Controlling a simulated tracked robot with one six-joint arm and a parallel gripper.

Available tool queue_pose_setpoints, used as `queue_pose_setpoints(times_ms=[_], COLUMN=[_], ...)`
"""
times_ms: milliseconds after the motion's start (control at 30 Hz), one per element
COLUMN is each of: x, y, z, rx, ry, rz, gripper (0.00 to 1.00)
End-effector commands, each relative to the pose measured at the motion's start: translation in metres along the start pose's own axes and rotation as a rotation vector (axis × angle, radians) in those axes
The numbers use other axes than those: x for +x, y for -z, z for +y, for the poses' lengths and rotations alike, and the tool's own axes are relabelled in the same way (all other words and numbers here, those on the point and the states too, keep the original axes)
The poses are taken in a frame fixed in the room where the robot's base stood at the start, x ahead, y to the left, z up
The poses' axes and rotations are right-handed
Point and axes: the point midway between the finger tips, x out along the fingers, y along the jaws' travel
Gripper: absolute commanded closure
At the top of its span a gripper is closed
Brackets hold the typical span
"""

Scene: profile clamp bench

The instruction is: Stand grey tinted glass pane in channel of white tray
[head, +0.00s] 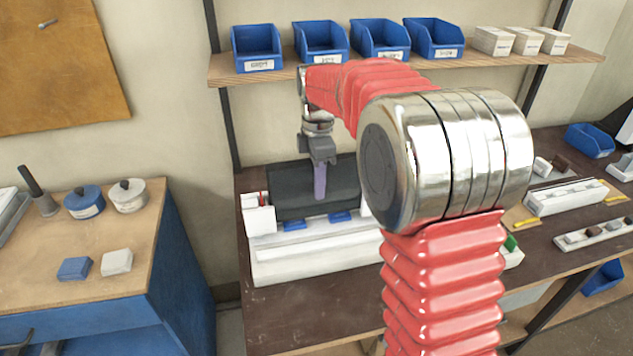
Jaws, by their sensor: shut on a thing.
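The grey tinted glass pane (290,188) shows as a dark, wide, upright panel at the back of the white tray (310,256). My gripper (320,186) points down at the pane and is shut on it, with one pale purplish finger lying over its front face. The pane's lower edge is close to the tray, behind two blue pieces (294,225). I cannot tell whether the edge sits in the channel or just above it. My arm hides the right end of the pane and part of the tray.
A white block (259,214) stands at the tray's left end. Blue bins (257,48) and white boxes (508,41) line the shelf (285,72) above. White fixtures (565,197) lie to the right. The dark bench (290,318) is clear in front of the tray.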

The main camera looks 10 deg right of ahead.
Motion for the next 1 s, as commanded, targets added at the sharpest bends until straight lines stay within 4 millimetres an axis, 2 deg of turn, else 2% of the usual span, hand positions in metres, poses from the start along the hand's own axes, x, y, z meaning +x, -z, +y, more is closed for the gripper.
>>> queue_pose_setpoints(times_ms=[1000], x=[0.019], y=[0.0], z=[0.0], rx=[0.0], ry=[-0.001], rz=[0.0], gripper=[1.0])
